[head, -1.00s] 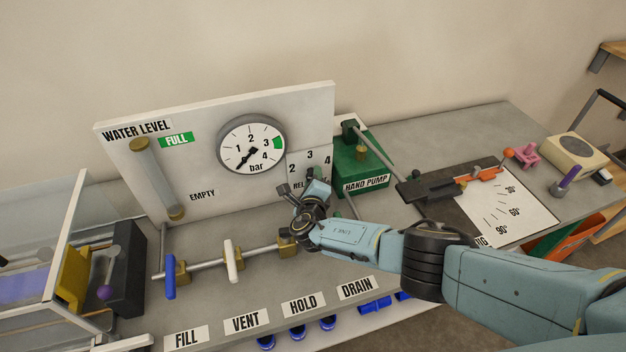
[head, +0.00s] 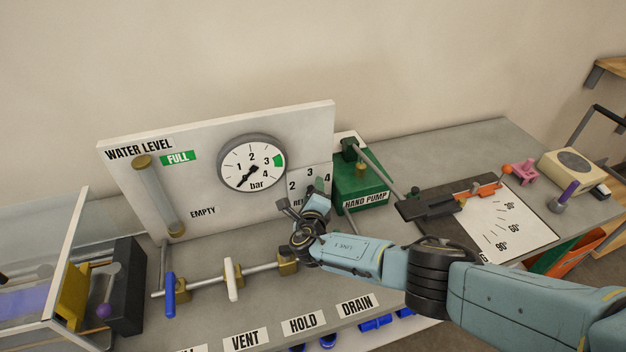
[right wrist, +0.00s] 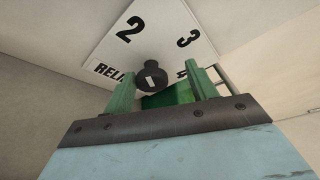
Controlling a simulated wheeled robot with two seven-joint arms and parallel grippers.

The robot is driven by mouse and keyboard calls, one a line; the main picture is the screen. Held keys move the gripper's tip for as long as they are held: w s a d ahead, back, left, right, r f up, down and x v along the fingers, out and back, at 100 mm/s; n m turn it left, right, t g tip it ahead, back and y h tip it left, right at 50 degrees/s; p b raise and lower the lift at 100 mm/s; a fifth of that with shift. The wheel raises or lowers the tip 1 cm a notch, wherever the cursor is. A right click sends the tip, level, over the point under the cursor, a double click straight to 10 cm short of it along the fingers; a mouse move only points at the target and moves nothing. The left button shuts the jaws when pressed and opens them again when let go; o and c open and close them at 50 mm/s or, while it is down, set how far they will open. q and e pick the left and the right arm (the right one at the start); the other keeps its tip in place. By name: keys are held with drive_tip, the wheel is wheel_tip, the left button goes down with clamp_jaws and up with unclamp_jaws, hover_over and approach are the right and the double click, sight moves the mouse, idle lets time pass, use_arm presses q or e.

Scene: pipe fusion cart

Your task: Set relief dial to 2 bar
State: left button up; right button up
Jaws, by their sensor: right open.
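The relief dial is a round black knob (right wrist: 151,74) with a white mark, on a white plate (head: 296,175) with the numbers 2, 3 and 4. The plate also fills the upper middle of the right wrist view (right wrist: 165,35). In that view the knob's white mark faces the camera; which number it points to I cannot tell. My right gripper (right wrist: 163,90) is open, its two green fingers on either side of the knob and apart from it. In the head view my right gripper (head: 303,207) covers the lower plate and most of the knob. My left gripper is out of view.
The pressure gauge (head: 251,164) is left of the plate, its needle pointing low left, below 1. The green hand pump (head: 360,185) stands close on the right. A pipe with valve handles (head: 232,279) runs in front of the panel.

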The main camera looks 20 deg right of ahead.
drive_tip(key=r, duration=0.1)
drive_tip(key=r+p, duration=0.1)
drive_tip(key=r, duration=0.2)
drive_tip(key=shift+w+r+p, duration=0.1)
drive_tip(key=shift+w+p, duration=0.15)
drive_tip(key=shift+p, duration=0.15)
drive_tip(key=r, duration=0.3)
drive_tip(key=shift+s+d, duration=0.25)
drive_tip(key=shift+s, duration=0.05)
drive_tip(key=shift+a+r, duration=0.15)
drive_tip(key=shift+r, duration=0.65)
